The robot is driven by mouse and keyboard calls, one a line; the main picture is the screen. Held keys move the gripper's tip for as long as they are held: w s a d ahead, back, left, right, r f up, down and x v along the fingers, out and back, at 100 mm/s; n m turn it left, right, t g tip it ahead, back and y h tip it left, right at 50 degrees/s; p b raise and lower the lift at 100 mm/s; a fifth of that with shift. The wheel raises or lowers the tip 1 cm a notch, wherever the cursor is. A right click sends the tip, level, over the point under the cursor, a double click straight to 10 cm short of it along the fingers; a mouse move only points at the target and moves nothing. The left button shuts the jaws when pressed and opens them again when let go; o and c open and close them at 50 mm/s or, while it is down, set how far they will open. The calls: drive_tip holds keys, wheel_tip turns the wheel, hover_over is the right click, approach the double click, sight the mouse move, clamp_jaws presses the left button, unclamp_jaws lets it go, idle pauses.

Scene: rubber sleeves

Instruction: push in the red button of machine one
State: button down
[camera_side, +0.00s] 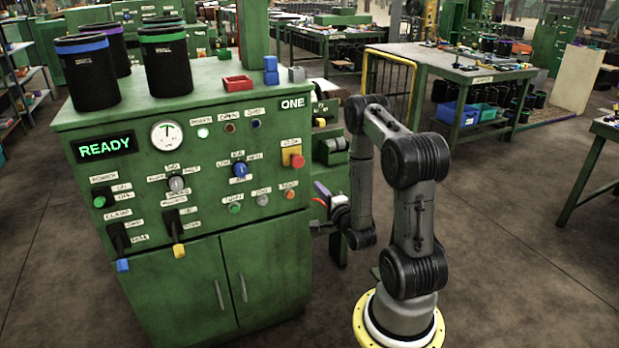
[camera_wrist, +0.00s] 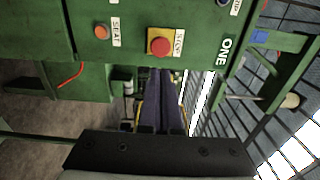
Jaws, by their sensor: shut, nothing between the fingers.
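Machine one is a green cabinet (camera_side: 205,265) with ONE on its upper right front and a lit READY display. Its red button (camera_side: 297,160) is a round knob on a yellow plate at the panel's right edge. In the wrist view the red button (camera_wrist: 160,46) stands out from its yellow plate, labelled STOP. My gripper (camera_side: 319,190) is beside the machine's right edge, lower than the button and partly hard to make out. In the wrist view my gripper (camera_wrist: 161,74) has its dark fingers shut and empty, tips just below the button in the picture; contact is not visible.
An orange button (camera_side: 290,194) sits below the red one, near other knobs and levers. Several black sleeves (camera_side: 167,65) and a red tray (camera_side: 237,83) stand on the machine's top. A yellow rail (camera_side: 390,60) and a green workbench (camera_side: 465,72) are behind.

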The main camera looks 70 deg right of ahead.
drive_tip(key=x, duration=1.3)
drive_tip(key=shift+w+d, duration=0.15)
drive_tip(key=shift+w, duration=0.05)
drive_tip(key=shift+x, duration=0.95)
approach(298, 163)
drive_tip(key=v, duration=0.5)
drive_tip(key=shift+s+a, duration=0.2)
